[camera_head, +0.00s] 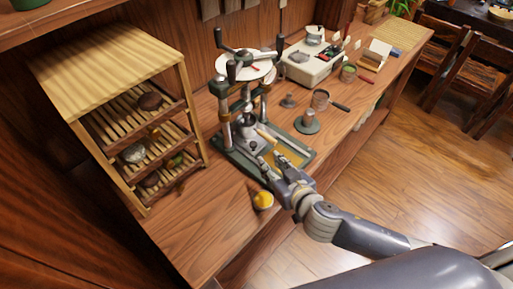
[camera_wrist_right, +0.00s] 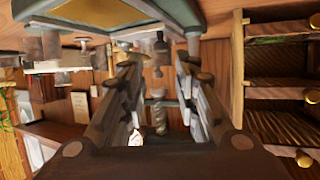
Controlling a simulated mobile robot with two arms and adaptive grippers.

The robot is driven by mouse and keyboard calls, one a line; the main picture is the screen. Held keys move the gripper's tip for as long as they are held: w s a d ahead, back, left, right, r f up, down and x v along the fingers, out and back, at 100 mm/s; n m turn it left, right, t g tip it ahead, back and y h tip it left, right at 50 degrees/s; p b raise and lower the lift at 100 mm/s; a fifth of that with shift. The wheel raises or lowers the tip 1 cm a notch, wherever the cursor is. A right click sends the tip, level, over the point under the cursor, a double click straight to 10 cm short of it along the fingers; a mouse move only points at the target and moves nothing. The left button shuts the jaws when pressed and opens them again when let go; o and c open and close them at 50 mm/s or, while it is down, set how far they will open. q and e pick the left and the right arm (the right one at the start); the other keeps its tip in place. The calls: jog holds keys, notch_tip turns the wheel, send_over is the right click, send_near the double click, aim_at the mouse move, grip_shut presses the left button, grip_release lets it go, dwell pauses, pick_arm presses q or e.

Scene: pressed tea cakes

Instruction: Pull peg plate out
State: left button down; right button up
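A tea press (camera_head: 229,118) with a green frame, metal posts and a top hand wheel stands on the wooden counter. Its green base tray (camera_head: 309,157) holds a grey block and a yellowish panel. A light wooden peg (camera_head: 266,136) sticks out at the front of the press; I cannot tell for sure which part is the peg plate. My right gripper (camera_head: 271,160) is over the front edge of the base, fingers pointing at the press. In the wrist view its two fingers (camera_wrist_right: 158,65) are apart with nothing seen gripped between them. My left gripper is out of view.
A wooden rack (camera_head: 118,62) with slatted shelves and tea cakes stands left. A small cup with yellow contents (camera_head: 263,200) stands near the counter edge, close to my right gripper. A round green-based weight (camera_head: 307,123), a pan (camera_head: 321,100) and a grey scale (camera_head: 309,62) are behind right.

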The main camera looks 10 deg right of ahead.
aim_at(255, 147)
jog(key=shift+w+a+f, duration=0.1)
jog(key=shift+w, duration=0.35)
jog(key=p+x, duration=0.2)
jog(key=x, duration=0.7)
jog(key=shift+w+f, duration=0.2)
jog(key=shift+w, duration=0.15)
grip_shut()
